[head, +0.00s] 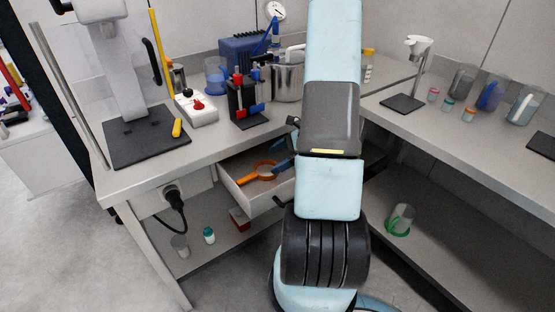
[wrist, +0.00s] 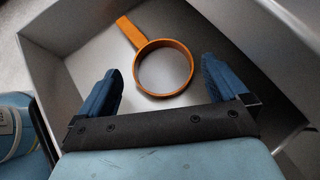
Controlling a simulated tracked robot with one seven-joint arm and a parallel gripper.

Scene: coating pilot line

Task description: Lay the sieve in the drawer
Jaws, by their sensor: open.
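The sieve is an orange ring with a flat handle. It shows inside the open drawer in the head view (head: 244,179) and in the wrist view (wrist: 142,46), where it appears to lie on the drawer floor. The pale grey drawer (head: 262,202) is pulled out below the bench top; its walls surround the sieve in the wrist view (wrist: 42,85). My gripper (wrist: 161,66) is open, with blue fingers apart on either side of the ring and nothing held. In the head view, my arm hides part of the gripper and the drawer's right side.
The bench top (head: 146,176) above the drawer carries a red-and-blue rack (head: 244,98), a steel pot (head: 287,82) and a white control box (head: 195,109). A plug with a black cable (head: 174,195) is left of the drawer. Small containers stand on the lower shelf.

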